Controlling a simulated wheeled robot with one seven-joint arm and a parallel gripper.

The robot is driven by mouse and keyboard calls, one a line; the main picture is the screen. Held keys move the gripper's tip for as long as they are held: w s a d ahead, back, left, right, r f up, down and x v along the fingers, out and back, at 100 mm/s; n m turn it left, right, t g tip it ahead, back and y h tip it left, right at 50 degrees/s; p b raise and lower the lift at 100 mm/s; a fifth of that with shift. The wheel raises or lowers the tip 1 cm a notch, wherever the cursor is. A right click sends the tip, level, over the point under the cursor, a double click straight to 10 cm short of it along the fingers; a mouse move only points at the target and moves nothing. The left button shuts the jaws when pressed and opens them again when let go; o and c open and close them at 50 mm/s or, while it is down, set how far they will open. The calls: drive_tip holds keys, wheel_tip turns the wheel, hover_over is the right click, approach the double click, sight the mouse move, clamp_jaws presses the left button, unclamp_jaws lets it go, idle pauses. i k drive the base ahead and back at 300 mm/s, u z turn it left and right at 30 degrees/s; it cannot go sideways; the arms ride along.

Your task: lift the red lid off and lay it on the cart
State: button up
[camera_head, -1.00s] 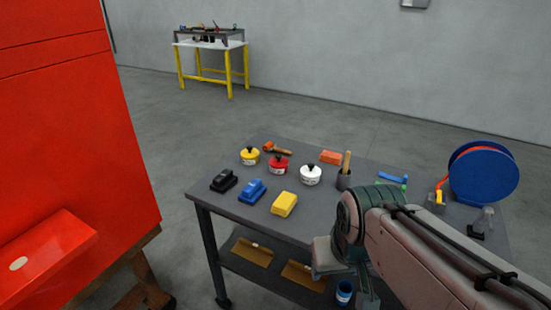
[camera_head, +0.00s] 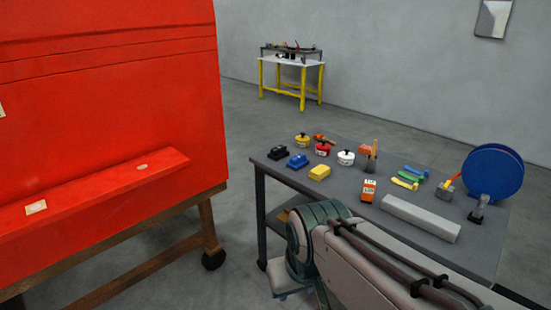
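A red-lidded tin (camera_head: 323,149) with a dark knob and a white label stands upright on the grey cart (camera_head: 268,168), among other small items. Its lid appears to sit on it. A yellow-lidded tin (camera_head: 303,140) stands behind and to its left, and a white-lidded tin (camera_head: 346,157) to its right. My arm crosses the lower right, in front of the cart's near side. My gripper is not in view, and it is clear of the red-lidded tin.
The red nosecone (camera_head: 110,110) on a wooden stand fills the left, with floor between it and the cart. The cart also bears a yellow block (camera_head: 319,173), an orange-white box (camera_head: 369,190), a grey bar (camera_head: 420,218) and a blue reel (camera_head: 493,173). A yellow-legged table (camera_head: 291,75) stands behind.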

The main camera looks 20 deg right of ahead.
sight(323, 146)
drive_tip(key=u, duration=0.55)
drive_tip(key=i, duration=1.95)
drive_tip(key=z, duration=1.05)
drive_tip(key=i, duration=0.85)
drive_tip(key=z, duration=1.15)
drive_tip(key=i, duration=0.4)
drive_tip(key=z, duration=0.4)
